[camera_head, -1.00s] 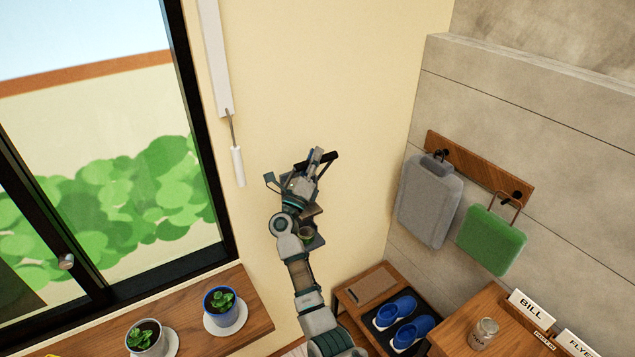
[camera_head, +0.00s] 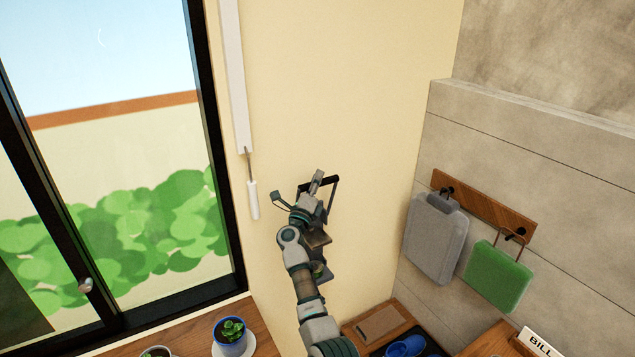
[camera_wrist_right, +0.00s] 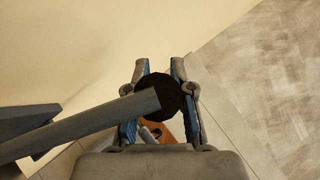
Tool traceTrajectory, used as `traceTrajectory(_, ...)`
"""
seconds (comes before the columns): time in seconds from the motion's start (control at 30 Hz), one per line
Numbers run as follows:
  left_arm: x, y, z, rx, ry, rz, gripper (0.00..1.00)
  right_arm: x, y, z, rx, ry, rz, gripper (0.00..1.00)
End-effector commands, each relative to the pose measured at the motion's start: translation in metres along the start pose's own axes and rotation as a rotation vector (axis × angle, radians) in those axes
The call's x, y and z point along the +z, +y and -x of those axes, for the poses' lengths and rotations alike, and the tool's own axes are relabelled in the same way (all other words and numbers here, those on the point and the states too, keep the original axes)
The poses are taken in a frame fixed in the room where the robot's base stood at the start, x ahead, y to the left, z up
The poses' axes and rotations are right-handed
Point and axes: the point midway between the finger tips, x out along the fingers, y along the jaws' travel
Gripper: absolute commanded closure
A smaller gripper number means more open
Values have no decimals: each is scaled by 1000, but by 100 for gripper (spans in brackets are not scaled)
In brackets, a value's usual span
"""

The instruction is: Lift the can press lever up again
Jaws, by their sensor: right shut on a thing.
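The can press (camera_head: 319,270) is a dark wall-mounted device on the cream wall, partly hidden behind my right arm. Its dark lever frame (camera_head: 332,192) stands raised above the body. My right gripper (camera_head: 314,189) is at the lever's top end, well above the press body. In the right wrist view, the fingers (camera_wrist_right: 160,92) are shut around the round black grip (camera_wrist_right: 163,98) of the lever. The lever's grey bar (camera_wrist_right: 75,132) runs from there to the left edge. My left gripper is not in view.
A window with a dark frame (camera_head: 207,150) and a hanging white rod (camera_head: 253,200) are left of my arm. A grey bag (camera_head: 436,240) and a green bag (camera_head: 498,275) hang on the right wall. A potted plant (camera_head: 231,335) stands on the sill below.

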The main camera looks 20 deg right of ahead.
Motion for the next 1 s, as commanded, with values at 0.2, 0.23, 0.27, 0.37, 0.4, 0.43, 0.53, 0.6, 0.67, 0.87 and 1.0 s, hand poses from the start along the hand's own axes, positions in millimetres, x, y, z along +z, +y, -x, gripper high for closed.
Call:
traceTrajectory(0.2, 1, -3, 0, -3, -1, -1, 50, -2, 10, 4, 16, -1, 2, 100)
traceTrajectory(0.23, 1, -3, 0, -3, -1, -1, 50, -2, 10, 4, 16, -1, 2, 75)
traceTrajectory(0.27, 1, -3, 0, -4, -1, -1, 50, -2, 10, 4, 17, -1, 2, 68)
traceTrajectory(0.37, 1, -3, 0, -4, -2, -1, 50, -1, 9, 4, 15, -1, 2, 50)
traceTrajectory(0.4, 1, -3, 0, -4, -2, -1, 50, -1, 8, 4, 14, -1, 2, 50)
traceTrajectory(0.43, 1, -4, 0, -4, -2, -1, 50, -1, 8, 3, 13, -1, 2, 50)
traceTrajectory(0.53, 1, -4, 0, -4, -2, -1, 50, -1, 6, 3, 10, -1, 1, 50)
traceTrajectory(0.6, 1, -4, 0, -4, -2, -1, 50, -1, 4, 3, 8, -1, 0, 50)
traceTrajectory(0.67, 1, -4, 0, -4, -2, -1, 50, -1, 3, 3, 7, -1, 0, 50)
traceTrajectory(0.87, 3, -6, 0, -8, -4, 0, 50, -1, 2, 3, 5, 0, -1, 50)
traceTrajectory(1.0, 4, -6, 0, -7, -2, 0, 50, 0, 3, 12, 6, -2, -3, 50)
